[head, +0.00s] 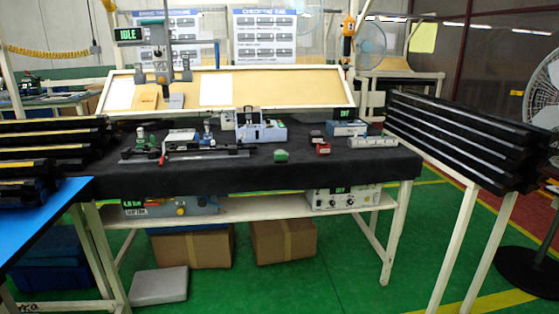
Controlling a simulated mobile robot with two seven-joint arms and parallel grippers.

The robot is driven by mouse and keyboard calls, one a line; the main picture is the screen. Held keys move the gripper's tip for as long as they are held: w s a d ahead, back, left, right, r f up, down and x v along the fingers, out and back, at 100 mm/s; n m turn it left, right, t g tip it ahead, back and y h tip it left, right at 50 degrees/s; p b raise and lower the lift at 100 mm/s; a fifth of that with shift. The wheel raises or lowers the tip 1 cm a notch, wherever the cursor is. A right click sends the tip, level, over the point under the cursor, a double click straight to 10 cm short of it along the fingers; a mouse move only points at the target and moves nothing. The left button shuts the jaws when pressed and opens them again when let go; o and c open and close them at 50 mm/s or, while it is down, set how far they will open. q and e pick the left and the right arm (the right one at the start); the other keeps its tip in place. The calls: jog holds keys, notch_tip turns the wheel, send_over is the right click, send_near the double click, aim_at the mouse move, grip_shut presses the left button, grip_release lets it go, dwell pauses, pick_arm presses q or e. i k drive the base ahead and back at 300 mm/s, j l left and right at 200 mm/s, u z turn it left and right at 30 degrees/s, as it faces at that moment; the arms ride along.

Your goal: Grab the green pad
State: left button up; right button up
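A small green pad (281,155) lies on the black-covered worktable (215,178), a little right of the middle and near the front edge. Its top is green. Nothing is touching it. Neither my left nor my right gripper shows in the head view.
A small red block (322,148) lies right of the pad, and a white and blue device (262,131) stands behind it. A long metal fixture (195,155) lies to the left. Stacked black trim strips (465,140) flank the table at right. Green floor in front is open.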

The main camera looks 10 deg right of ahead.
aim_at(280, 158)
jog(key=i+l+z, duration=0.15)
jog(key=i+l, duration=0.45)
jog(key=i+l+z, duration=0.2)
jog(key=i+l, duration=0.35)
jog(key=i, duration=0.3)
